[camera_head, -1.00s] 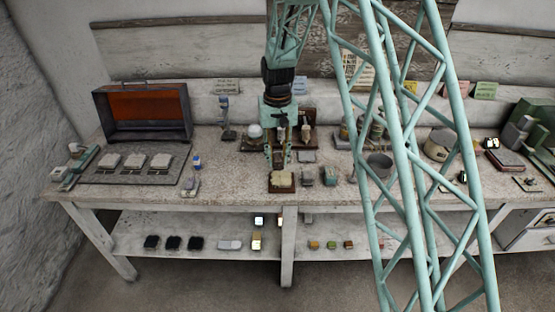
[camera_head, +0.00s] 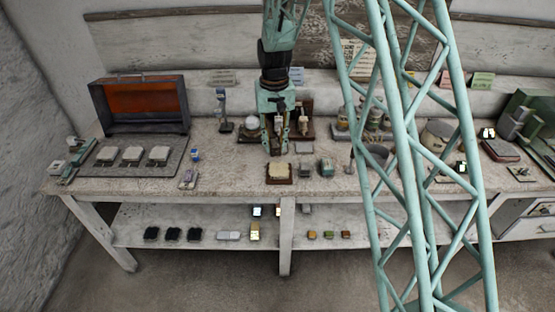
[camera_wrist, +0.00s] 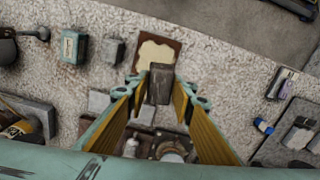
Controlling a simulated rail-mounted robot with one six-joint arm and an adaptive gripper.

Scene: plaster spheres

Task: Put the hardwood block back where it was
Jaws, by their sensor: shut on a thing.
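My gripper (camera_head: 276,150) points down over the middle of the bench, behind a small brown tray (camera_head: 279,179) with a cream pad. In the wrist view my gripper (camera_wrist: 160,88) is shut on a dark brown-grey block (camera_wrist: 160,84), which looks like the hardwood block. The block sits between the fingertips and overlaps the near edge of the brown tray in the picture; I cannot tell its height above the bench. In the head view the block cannot be made out between the fingers. Which spot it came from does not show.
Grey blocks (camera_head: 305,174) and a greenish block (camera_head: 326,167) stand right of the tray. A white sphere (camera_head: 252,123) stands behind left of my gripper. A slate tray with pale pads (camera_head: 110,172) lies at left. Bare bench (camera_head: 232,172) shows between.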

